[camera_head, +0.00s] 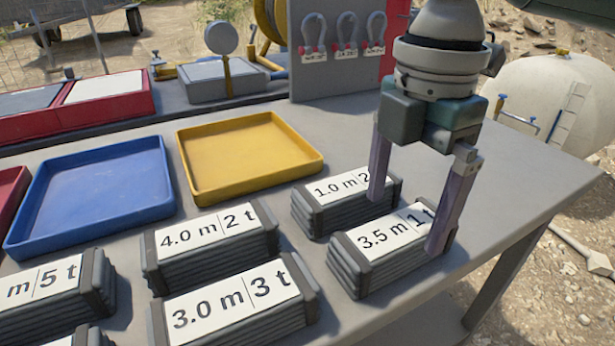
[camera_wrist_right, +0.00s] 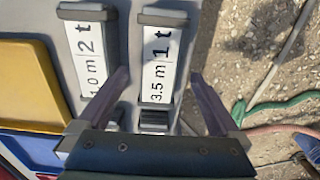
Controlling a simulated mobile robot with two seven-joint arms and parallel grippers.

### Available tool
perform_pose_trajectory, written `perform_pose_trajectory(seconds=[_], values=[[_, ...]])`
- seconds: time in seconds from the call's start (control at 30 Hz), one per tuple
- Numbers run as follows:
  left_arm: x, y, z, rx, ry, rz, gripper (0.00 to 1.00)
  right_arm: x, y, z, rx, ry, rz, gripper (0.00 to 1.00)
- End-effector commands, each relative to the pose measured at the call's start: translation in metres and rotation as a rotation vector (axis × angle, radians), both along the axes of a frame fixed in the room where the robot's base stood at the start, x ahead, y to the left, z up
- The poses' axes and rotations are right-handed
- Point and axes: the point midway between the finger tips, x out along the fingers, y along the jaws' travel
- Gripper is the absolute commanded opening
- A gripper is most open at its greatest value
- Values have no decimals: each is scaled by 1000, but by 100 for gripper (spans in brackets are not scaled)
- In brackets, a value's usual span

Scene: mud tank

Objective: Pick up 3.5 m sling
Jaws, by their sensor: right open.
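The 3.5 m sling (camera_head: 375,247) is a dark folded bundle with a white label reading "3.5 m 1 t", lying on the grey table near its right edge. It also shows in the right wrist view (camera_wrist_right: 157,70). My right gripper (camera_head: 408,222) is open and points down over the sling. One finger is on the far side, near the gap to the 1.0 m sling (camera_head: 330,192); the other is on the near right side and hides the label's end. In the right wrist view the fingers (camera_wrist_right: 162,98) spread either side of the sling. My left gripper is not in view.
The 4.0 m sling (camera_head: 205,270), the 3.0 m sling (camera_head: 235,312) and a 5 t sling (camera_head: 50,300) lie to the left. A blue tray (camera_head: 95,205) and a yellow tray (camera_head: 250,155) stand behind. A grey panel with shackles (camera_head: 330,75) stands at the back.

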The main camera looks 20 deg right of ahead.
Motion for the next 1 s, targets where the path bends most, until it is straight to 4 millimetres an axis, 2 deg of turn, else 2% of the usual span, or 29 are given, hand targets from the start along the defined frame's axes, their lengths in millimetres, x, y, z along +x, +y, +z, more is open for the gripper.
perform_pose_trajectory(seconds=[0.1, 0.2, 0.33, 0.53, 1.0], values=[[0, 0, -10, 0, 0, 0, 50, 0, 0, -24, -1, 4, -1, 100], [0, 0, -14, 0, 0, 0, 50, 0, 0, -37, -1, 3, -1, 100], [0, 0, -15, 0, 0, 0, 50, 0, 0, -45, -2, 0, 0, 100], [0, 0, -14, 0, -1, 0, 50, 0, 0, -44, -2, -1, 0, 100], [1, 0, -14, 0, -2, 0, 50, 0, 0, -44, -1, -1, 0, 47]])
